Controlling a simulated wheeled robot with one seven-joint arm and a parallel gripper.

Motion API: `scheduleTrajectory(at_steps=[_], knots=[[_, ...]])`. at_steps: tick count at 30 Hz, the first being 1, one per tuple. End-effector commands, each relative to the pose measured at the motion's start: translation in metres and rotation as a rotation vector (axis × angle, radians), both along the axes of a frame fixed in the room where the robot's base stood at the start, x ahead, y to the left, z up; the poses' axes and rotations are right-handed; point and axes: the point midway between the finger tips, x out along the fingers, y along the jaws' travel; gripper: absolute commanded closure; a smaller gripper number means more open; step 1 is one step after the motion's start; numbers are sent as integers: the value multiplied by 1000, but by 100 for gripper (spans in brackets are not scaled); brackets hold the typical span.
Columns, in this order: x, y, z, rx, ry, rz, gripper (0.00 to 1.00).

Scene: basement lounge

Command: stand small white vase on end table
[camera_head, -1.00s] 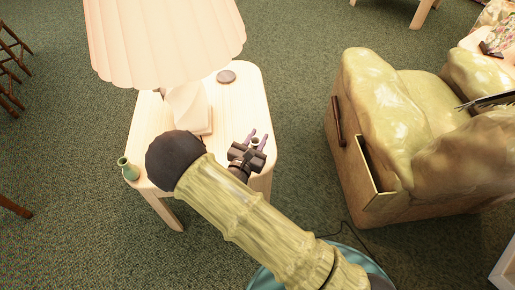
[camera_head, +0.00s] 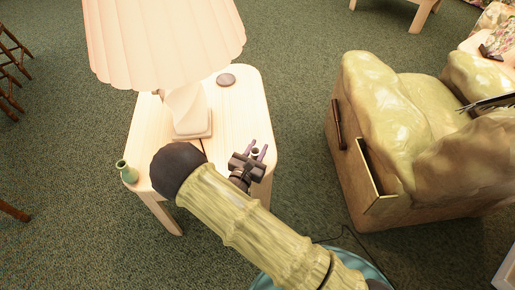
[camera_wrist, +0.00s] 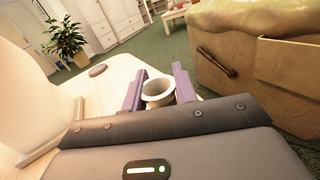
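The small white vase (camera_wrist: 158,91) shows its round open mouth in the wrist view, between the two purple fingers of my gripper (camera_wrist: 160,84). The fingers sit close against both sides of it, and its lower body is hidden. In the head view my gripper (camera_head: 259,149) is over the near right part of the pale wooden end table (camera_head: 234,112), with the vase rim (camera_head: 254,152) between its fingers. I cannot tell whether the vase's base touches the tabletop.
A lamp (camera_head: 190,112) with a pleated shade stands on the table, left of my gripper. A green vase (camera_head: 126,172) is at the near left corner and a dark disc (camera_head: 225,79) near the back. A yellow-green armchair (camera_head: 385,130) stands to the right.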

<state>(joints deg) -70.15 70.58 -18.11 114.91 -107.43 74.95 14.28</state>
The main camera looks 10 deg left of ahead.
Motion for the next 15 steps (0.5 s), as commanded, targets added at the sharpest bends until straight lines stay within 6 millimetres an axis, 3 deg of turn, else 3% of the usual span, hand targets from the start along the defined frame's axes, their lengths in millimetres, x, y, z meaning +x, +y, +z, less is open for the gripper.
scheduleTrajectory(at_steps=[1,3,15], knots=[[0,0,0,0,0,0,62],[0,0,0,0,0,0,50],[-3,1,3,0,1,1,50]])
